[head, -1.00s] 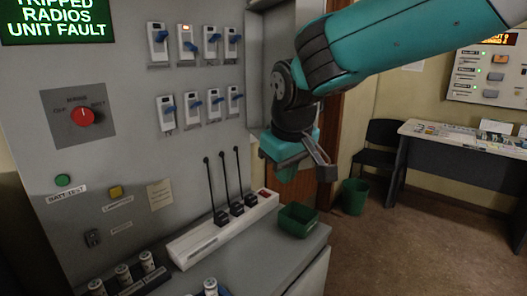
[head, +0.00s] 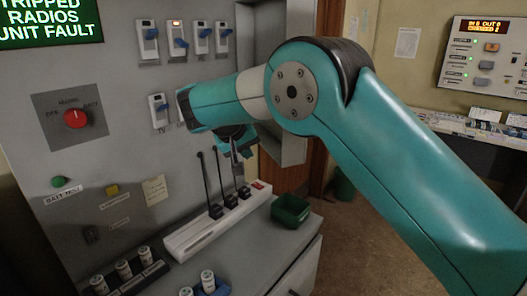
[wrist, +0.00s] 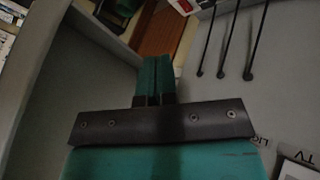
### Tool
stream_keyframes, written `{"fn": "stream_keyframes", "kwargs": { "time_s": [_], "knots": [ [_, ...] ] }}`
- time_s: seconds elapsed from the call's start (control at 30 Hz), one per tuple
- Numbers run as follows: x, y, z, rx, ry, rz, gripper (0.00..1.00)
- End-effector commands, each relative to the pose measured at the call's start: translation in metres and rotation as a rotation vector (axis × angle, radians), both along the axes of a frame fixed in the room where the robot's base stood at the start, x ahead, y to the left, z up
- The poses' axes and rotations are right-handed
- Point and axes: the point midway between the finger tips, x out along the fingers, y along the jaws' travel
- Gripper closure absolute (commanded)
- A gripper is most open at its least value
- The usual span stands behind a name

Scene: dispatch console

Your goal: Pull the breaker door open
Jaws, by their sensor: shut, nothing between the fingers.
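The breaker door (head: 262,40) appears as a tall grey panel with a raised lip, standing out from the cabinet (head: 60,150) to the right of the breakers. The breakers (head: 149,40) are exposed, in two rows; my arm hides part of the lower row and part of the door. My gripper (head: 236,155) hangs below the forearm, in front of the cabinet and left of the door's lower part. In the wrist view its two green fingers (wrist: 153,78) are together with nothing between them. A grey lipped panel, probably the door, shows at the left there; contact cannot be told.
Upright black antennas (head: 222,175) rise from a white charger strip (head: 205,235) below my gripper. A rotary red switch (head: 75,118) is at the left. Floor is clear at the right.

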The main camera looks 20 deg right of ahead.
Motion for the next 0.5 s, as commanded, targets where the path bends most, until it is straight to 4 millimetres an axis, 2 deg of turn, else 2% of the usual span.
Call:
{"fn": "stream_keyframes", "kwargs": {
  "time_s": [0.13, 0.3, 0.5],
  "knots": [
    [0.013, -0.014, -0.022, -0.001, 0.003, -0.003, 1.00],
    [0.015, -0.040, -0.017, 0.000, 0.000, -0.002, 1.00],
    [0.016, -0.051, -0.020, 0.001, 0.000, 0.000, 1.00]
  ]
}}
